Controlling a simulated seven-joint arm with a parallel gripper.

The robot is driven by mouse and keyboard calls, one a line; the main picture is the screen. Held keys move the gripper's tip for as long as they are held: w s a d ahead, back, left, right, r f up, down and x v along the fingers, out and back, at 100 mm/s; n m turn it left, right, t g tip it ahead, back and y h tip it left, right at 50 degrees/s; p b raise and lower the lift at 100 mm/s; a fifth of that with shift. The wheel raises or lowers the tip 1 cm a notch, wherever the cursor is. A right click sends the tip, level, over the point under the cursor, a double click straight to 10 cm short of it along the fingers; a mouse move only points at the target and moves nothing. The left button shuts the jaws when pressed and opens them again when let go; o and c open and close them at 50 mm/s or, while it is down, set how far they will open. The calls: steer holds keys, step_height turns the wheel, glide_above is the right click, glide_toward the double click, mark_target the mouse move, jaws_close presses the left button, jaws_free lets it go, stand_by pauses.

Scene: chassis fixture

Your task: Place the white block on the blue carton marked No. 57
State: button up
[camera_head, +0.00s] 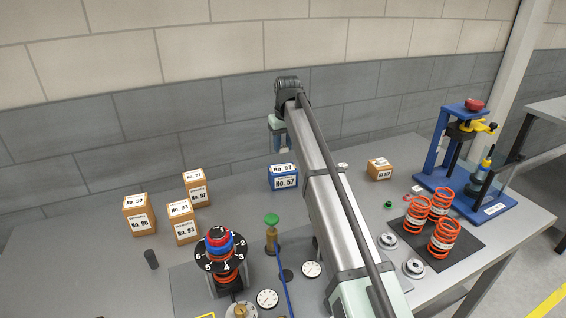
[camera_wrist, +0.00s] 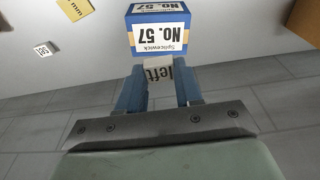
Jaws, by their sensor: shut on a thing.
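The blue carton marked No. 57 (camera_head: 284,177) stands on the grey table near the back wall, left of my arm. It also shows at the top of the wrist view (camera_wrist: 160,32), with its white label upside down. In the head view my gripper (camera_head: 278,146) is above the carton, partly hidden by my arm, and the block cannot be made out.
Several orange cartons, such as No. 90 (camera_head: 139,215), stand at left, and another (camera_head: 379,169) stands right of my arm. A numbered dial fixture (camera_head: 221,250) and a green-knobbed post (camera_head: 272,232) stand in front. Orange springs (camera_head: 445,238) and a blue press (camera_head: 451,150) stand at right.

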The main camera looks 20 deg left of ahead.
mark_target(282, 168)
steer(key=shift+f, duration=3.35)
steer(key=shift+f, duration=0.15)
steer(key=o, duration=1)
step_height(282, 168, up, 12)
steer(key=s+d, duration=0.1)
steer(key=shift+s+d, duration=0.15)
